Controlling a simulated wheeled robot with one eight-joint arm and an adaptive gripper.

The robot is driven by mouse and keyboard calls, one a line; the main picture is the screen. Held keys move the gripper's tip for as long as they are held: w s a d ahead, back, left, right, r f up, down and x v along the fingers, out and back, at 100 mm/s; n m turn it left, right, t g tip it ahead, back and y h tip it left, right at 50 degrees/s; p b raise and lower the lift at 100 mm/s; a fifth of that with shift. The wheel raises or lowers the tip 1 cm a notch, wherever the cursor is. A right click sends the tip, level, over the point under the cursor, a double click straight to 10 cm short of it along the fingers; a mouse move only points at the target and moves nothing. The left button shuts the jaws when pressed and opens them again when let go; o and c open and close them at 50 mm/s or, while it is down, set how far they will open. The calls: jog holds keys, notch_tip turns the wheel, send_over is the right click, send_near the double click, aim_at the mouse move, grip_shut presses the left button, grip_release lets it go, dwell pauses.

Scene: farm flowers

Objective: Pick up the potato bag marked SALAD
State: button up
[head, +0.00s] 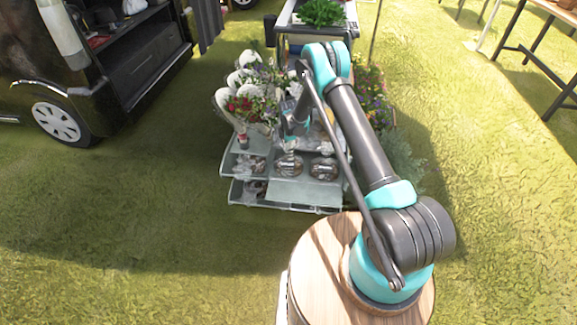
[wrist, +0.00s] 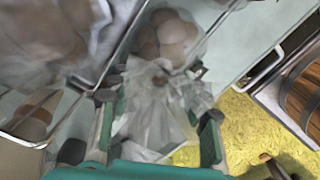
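A clear plastic bag of pale, round potatoes (wrist: 172,36) lies in a metal-edged tray in the wrist view. Its crumpled, see-through top spreads toward me between the fingers of my gripper (wrist: 158,100). The teal fingers stand wide apart, one on each side of the plastic, and do not visibly close on it. No SALAD mark can be read on any bag. My arm partly hides the area around my gripper there.
Another clear bag (wrist: 48,40) fills the upper left of the wrist view, behind a metal rail. White-wrapped flowers (head: 250,105) stand left of my arm. Plants (head: 370,95) stand to its right. A black van (head: 100,70) is at left. Open grass (head: 130,220) surrounds the stand.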

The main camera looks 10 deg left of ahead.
grip_shut()
jog(key=shift+r, duration=0.2)
dwell(0.4)
